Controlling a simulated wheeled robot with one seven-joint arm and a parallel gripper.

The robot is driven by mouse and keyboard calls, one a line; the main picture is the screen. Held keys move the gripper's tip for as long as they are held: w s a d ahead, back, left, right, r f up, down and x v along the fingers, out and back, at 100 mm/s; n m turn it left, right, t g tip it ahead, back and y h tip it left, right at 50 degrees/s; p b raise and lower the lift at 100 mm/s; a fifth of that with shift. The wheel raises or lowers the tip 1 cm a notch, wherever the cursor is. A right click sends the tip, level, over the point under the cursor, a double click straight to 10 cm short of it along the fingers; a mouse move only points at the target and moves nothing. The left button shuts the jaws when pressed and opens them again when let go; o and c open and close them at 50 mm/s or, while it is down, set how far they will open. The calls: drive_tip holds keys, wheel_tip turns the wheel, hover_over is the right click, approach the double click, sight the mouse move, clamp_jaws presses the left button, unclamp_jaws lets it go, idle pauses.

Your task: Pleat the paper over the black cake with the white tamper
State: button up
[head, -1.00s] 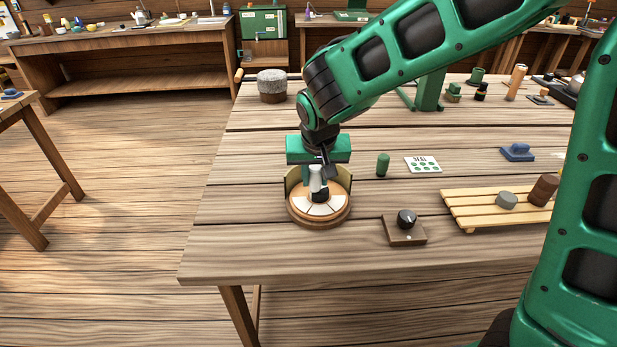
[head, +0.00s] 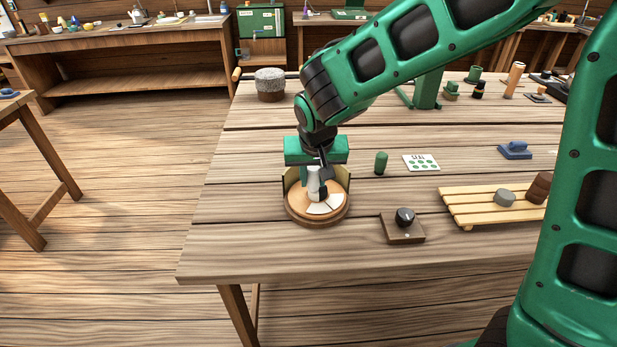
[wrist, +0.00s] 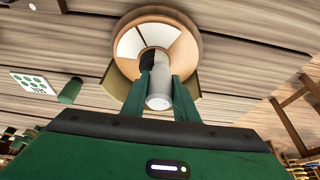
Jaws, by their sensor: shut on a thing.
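My gripper (head: 315,184) is shut on the white tamper (head: 314,182) and holds it roughly upright over the round wooden stand (head: 293,212). In the wrist view the tamper (wrist: 159,92) sits between the two green fingers, its far end at the middle of the stand (wrist: 126,66). White paper segments (head: 325,208) lie on part of the stand's top, and bare tan surface shows on the rest. The black cake (wrist: 147,60) shows only in part beside the tamper; the tamper and fingers hide the rest. A curved olive wall (head: 292,180) stands at the stand's back.
A black knob on a wooden block (head: 404,228) is right of the stand. A slatted rack (head: 480,208) is farther right. A green cylinder (head: 381,163) and a card with green dots (head: 421,162) are behind. The table's left front is clear.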

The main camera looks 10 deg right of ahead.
sight(314, 168)
drive_tip(key=shift+r, duration=0.1)
drive_tip(key=shift+r, duration=2.4)
